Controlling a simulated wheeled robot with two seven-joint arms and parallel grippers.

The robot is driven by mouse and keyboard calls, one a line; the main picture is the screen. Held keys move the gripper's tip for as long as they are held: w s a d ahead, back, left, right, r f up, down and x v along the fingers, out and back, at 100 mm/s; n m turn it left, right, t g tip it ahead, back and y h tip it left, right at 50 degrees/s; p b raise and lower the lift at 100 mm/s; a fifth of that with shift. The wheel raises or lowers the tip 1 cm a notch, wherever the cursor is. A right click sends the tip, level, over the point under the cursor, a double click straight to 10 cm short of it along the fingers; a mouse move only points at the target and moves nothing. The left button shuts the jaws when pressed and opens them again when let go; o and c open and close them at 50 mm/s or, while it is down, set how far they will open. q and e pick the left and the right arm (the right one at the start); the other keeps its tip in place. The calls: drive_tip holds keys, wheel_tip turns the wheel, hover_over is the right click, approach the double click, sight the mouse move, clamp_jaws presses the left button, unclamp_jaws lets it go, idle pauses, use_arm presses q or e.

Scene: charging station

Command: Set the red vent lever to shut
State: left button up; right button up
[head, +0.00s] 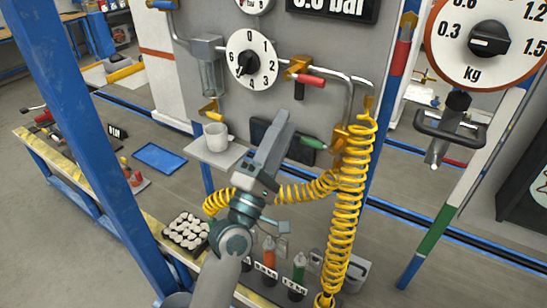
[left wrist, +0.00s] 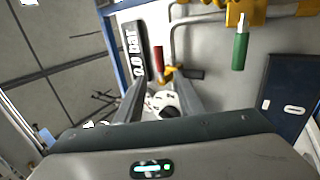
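The red vent lever (head: 309,80) sits on a brass valve (head: 299,65) on the grey panel's upper pipe. Its handle points right, roughly along the pipe. It also shows in the left wrist view (left wrist: 159,57), beyond the fingertips. My left gripper (head: 284,120) is below and left of the lever in the head view, apart from it. In the left wrist view its two fingers (left wrist: 161,82) are spread, with nothing held between them. My right gripper is in neither view.
A green lever (head: 312,142) sits on the lower valve, right of my gripper. A yellow coiled hose (head: 345,210) hangs close by. A numbered dial (head: 252,59) is left of the red lever. A mug (head: 216,136) stands on a small shelf. A large Kg scale (head: 490,42) is at right.

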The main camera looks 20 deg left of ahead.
use_arm(q)
drive_tip(key=b+v, duration=0.1)
drive_tip(key=v, duration=0.3)
drive_tip(key=shift+s+f, duration=0.1)
drive_tip(key=shift+s, duration=0.1)
